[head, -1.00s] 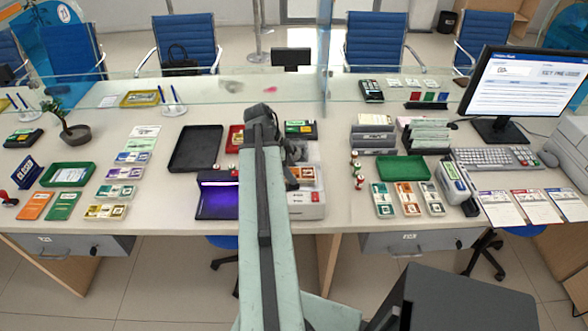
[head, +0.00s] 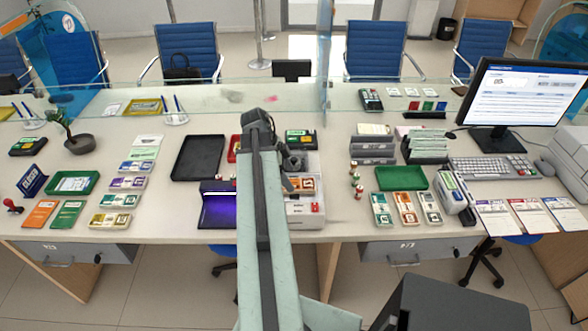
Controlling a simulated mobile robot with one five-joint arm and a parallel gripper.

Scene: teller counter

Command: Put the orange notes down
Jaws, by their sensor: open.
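A bundle of orange notes (head: 302,185) lies on top of the pale counting machine (head: 304,212), right of my arm. My gripper (head: 291,164) is dark and open, just above and behind the notes; my arm hides part of it and the left end of the notes. I cannot tell whether a finger touches them. Another orange-banded bundle (head: 406,208) lies between a green and a grey one on the counter at the right.
A purple-lit device (head: 219,206) and a black tray (head: 198,157) stand left of my arm. A green tray (head: 401,178), small red-topped stamps (head: 357,187) and a monitor (head: 520,95) are at the right. A glass screen (head: 180,95) runs along the back.

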